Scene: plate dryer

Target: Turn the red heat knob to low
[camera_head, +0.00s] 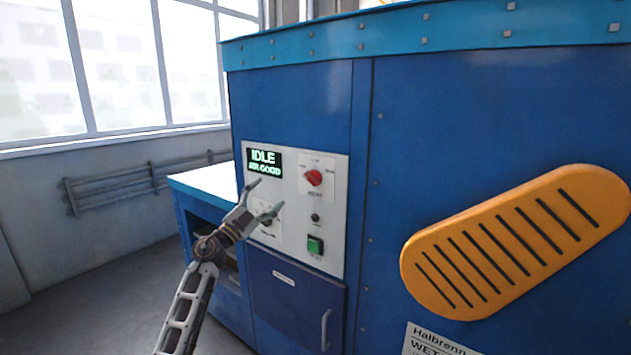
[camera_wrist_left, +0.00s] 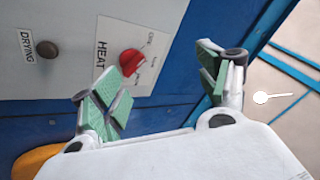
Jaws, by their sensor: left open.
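The red heat knob (camera_head: 313,177) sits on a pale plate at the upper right of the control panel (camera_head: 336,226). In the left wrist view the knob (camera_wrist_left: 131,62) is beside the word HEAT, and its small position labels are too blurred to read surely. My left gripper (camera_head: 266,196) is open and empty in front of the panel, left of and a little below the knob. In the left wrist view the gripper (camera_wrist_left: 160,88) has its green-padded fingers spread, with the knob beyond the left finger and apart from it. My right gripper is not in view.
A display (camera_head: 264,162) reads IDLE and AIR GOOD. A small dark knob (camera_head: 315,217) and a green button (camera_head: 315,244) are below the heat knob. My left gripper partly hides another dial. An orange slotted cover (camera_head: 515,240) juts out at the right.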

